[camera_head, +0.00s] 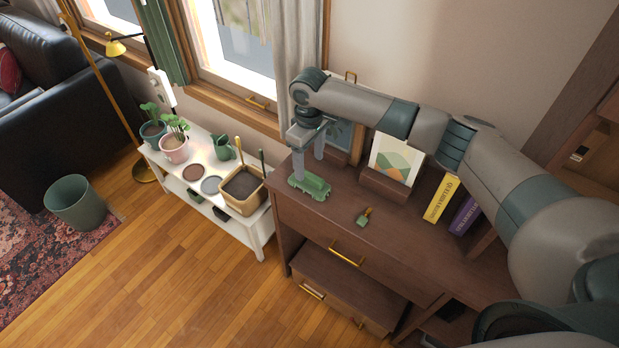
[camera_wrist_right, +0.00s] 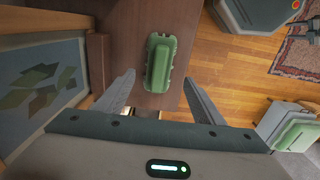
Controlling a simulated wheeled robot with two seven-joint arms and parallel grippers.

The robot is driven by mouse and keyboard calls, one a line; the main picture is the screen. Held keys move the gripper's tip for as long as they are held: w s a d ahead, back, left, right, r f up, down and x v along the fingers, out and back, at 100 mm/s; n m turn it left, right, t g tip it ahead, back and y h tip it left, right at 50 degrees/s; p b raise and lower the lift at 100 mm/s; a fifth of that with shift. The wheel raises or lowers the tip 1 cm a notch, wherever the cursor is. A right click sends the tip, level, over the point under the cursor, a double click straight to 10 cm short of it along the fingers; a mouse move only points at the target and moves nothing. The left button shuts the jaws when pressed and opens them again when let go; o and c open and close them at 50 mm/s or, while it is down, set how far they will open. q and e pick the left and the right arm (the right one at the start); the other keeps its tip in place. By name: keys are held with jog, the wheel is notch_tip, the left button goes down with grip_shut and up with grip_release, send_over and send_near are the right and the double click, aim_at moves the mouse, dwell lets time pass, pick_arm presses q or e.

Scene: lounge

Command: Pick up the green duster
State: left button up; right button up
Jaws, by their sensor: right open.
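A green block-shaped object with a rounded top and small bumps along its lower edge, which looks like the duster (camera_head: 310,186), lies on the dark wooden cabinet top near its left end. It also shows in the right wrist view as the green duster (camera_wrist_right: 160,63), lengthwise between the fingers. My right gripper (camera_head: 309,168) is open and empty, pointing down just above the duster. In the right wrist view its fingers (camera_wrist_right: 159,77) stand apart on either side of the duster, with gaps. Whether a finger touches it cannot be told.
A small green and gold item (camera_head: 364,218) lies right of the duster. A picture (camera_head: 396,160), a yellow book (camera_head: 441,198) and a purple book (camera_head: 465,215) stand farther right. A white shelf (camera_head: 240,222) with plants and a planter (camera_head: 242,188) stands left of the cabinet.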

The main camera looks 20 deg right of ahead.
aim_at(309, 175)
jog(key=shift+f, duration=1.25)
jog(key=shift+f+p, duration=0.1)
jog(key=shift+p, duration=0.25)
jog(key=shift+f+p, duration=0.55)
jog(key=shift+f, duration=0.05)
notch_tip(309, 175, down, 3)
jog(key=shift+p, duration=0.6)
jog(key=shift+w+f, duration=0.1)
jog(key=shift+f, duration=0.3)
jog(key=c, duration=1.1)
